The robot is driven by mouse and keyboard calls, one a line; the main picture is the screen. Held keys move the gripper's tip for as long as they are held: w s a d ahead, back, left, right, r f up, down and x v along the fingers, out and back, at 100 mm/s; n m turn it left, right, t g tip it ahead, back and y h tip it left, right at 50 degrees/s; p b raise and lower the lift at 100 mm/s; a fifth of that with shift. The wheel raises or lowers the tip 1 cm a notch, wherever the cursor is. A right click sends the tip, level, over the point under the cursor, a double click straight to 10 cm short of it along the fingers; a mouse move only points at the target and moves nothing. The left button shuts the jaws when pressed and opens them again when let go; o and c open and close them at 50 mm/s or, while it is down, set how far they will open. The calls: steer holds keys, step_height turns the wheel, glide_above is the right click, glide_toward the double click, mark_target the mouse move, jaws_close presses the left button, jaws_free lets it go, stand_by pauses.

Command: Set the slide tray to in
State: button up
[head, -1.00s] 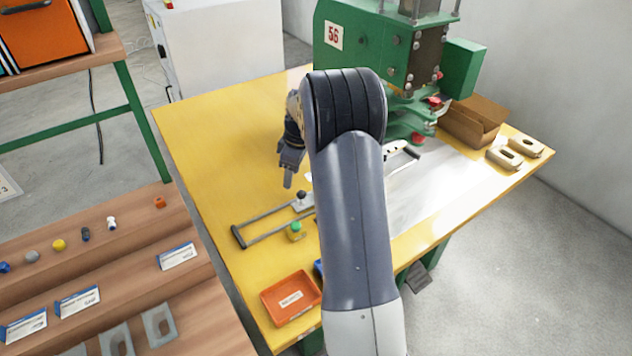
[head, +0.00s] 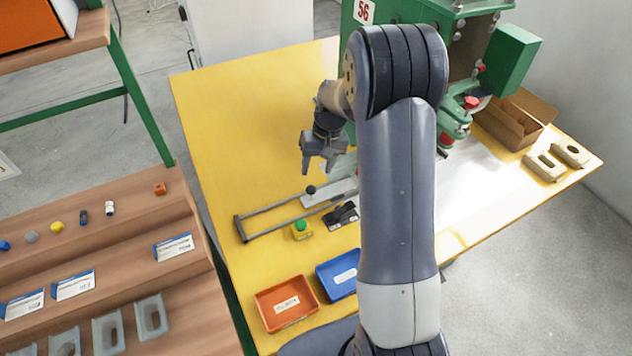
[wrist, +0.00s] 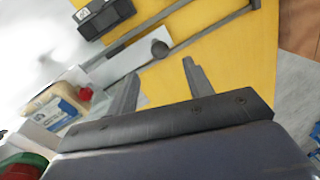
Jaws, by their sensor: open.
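The slide tray (head: 327,193) is a pale plate with a round black knob (head: 310,189), set on a pair of grey rails (head: 270,208) on the yellow table. Its far end runs behind my arm toward the green press. In the wrist view the tray (wrist: 118,68), its knob (wrist: 160,48) and the rails (wrist: 212,28) show just beyond my fingers. My gripper (head: 318,170) is open and empty, pointing down near the knob, on its far side in the head view. In the wrist view the knob appears past the open fingertips (wrist: 160,70), not between them.
The green press (head: 515,62) stands at the back. A green button on a yellow box (head: 301,229) and a black device (head: 342,216) sit beside the rails. Orange (head: 287,303) and blue (head: 338,273) bins lie in front. The table's left part is clear.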

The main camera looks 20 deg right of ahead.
mark_target(312, 186)
steer(key=f, duration=0.2)
steer(key=a+f, duration=0.1)
steer(key=f, duration=0.5)
steer(key=shift+a+p, duration=0.25)
steer(key=shift+p, duration=0.15)
steer(key=shift+r, duration=0.1)
jaws_close()
